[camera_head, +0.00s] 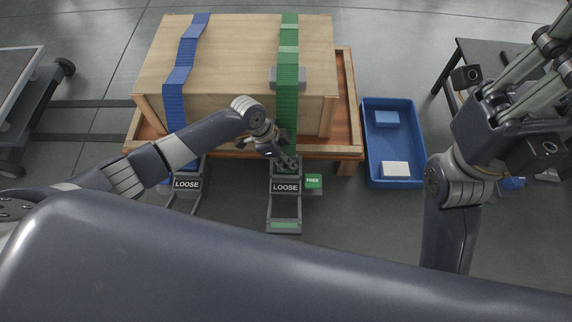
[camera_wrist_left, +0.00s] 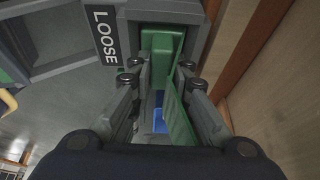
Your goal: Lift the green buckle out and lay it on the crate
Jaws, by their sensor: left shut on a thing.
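The wooden crate (camera_head: 235,60) stands at the back with a blue strap (camera_head: 178,90) and a green strap (camera_head: 288,90) over it. The green strap hangs down its front to a grey holder (camera_head: 284,200) labelled LOOSE, with a green FREE tag (camera_head: 313,181) beside it. My left gripper (camera_head: 287,162) is at the top of this holder. Green strap (camera_wrist_left: 180,122) hangs between the fingers. My right gripper (camera_head: 535,70) is raised at the right, away from the crate.
The crate rests on a wooden pallet (camera_head: 346,100). A second LOOSE holder (camera_head: 187,184) stands left, under the blue strap. A blue bin (camera_head: 373,150) with a blue and a white block lies right of the pallet. A cart (camera_head: 22,75) is far left; a dark table (camera_head: 480,55) is right.

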